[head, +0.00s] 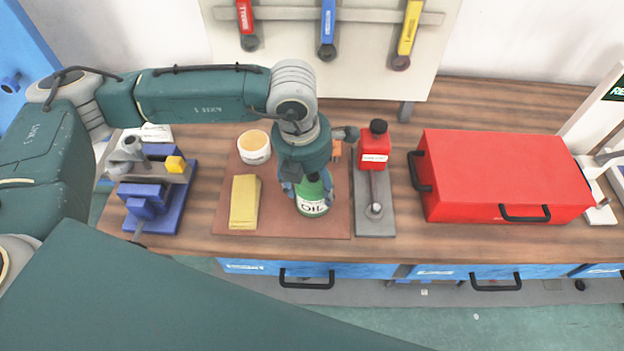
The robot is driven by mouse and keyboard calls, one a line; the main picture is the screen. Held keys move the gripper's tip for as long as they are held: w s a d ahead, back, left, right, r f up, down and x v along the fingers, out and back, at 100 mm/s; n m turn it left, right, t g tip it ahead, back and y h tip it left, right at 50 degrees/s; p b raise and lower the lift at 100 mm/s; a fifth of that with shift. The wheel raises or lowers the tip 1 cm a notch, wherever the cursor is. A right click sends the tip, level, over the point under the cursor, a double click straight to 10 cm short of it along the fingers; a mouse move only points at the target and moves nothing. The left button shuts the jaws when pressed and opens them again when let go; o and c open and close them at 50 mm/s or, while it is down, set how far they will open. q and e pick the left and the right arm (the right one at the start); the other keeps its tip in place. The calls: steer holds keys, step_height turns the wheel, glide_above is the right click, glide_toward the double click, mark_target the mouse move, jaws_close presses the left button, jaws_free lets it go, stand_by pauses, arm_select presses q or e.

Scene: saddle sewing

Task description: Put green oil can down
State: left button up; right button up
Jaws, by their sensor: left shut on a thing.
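The green oil can (312,205) has a white label reading "OIL" and is upright over the right part of the brown mat (280,227) on the workbench. My left gripper (306,183) comes down on it from above and is shut on it. The gripper hides the top of the can. I cannot tell whether the can's bottom touches the mat. My right gripper is not in view.
On the mat are a yellow block (245,202) and a cream-topped tub (254,147). A red bottle (374,147) stands right, by a grey plate (374,225). A red toolbox (505,175) fills the right; a blue vise (150,205) stands left.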

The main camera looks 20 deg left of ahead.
arm_select(q)
steer(key=shift+f, duration=0.15)
steer(key=o, duration=1.6)
steer(key=shift+c, duration=0.2)
steer(key=r+b, duration=0.1)
steer(key=r, duration=0.3)
steer(key=s+r+b, duration=0.1)
steer(key=r, duration=0.7)
steer(key=shift+s+a+r+b, duration=0.1)
steer(key=shift+s+a+b, duration=0.1)
steer(key=shift+a+b, duration=0.2)
